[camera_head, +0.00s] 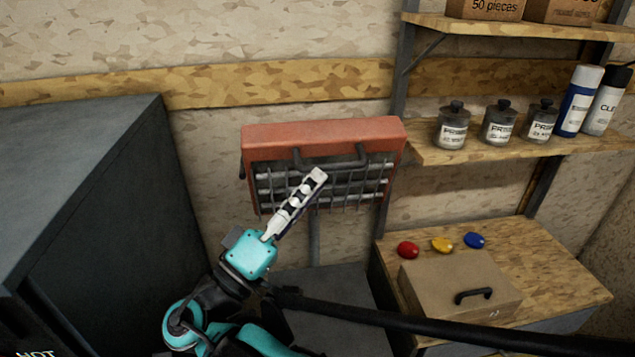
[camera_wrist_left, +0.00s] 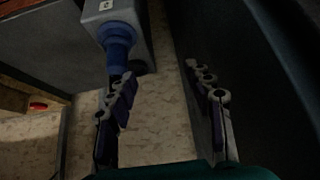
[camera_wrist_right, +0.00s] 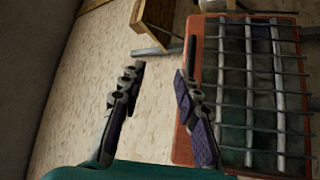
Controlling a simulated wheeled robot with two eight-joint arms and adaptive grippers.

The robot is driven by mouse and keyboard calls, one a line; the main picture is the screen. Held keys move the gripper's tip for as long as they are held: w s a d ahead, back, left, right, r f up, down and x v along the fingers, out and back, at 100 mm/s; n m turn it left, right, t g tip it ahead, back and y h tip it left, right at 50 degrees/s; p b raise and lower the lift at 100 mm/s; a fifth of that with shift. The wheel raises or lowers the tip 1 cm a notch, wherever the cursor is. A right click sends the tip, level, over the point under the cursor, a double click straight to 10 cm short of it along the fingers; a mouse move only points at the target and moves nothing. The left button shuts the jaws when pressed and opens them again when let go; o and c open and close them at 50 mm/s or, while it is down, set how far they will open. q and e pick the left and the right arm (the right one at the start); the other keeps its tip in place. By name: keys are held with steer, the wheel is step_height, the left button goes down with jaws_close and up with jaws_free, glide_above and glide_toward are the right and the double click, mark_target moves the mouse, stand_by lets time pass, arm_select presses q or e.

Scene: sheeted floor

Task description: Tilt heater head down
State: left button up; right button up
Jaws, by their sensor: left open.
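In the right wrist view the heater's grille (camera_wrist_right: 250,100) fills the right side. My right gripper (camera_head: 318,177) is in front of the grille, its tip just below the handle. In the right wrist view the right gripper (camera_wrist_right: 160,70) is open, one finger beside the heater's edge; contact is unclear. My left gripper (camera_wrist_left: 165,85) is open and empty in its wrist view; I cannot make it out in the head view.
A dark cabinet (camera_head: 90,170) stands at the left. Shelves with several grey bottles (camera_head: 453,127) and spray cans (camera_head: 578,100) are at the right. Below, a wooden bench holds a cardboard-coloured box (camera_head: 455,285) and red, yellow and blue buttons (camera_head: 442,245).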

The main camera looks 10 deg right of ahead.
steer(key=shift+v, duration=0.75)
steer(key=shift+r, duration=0.1)
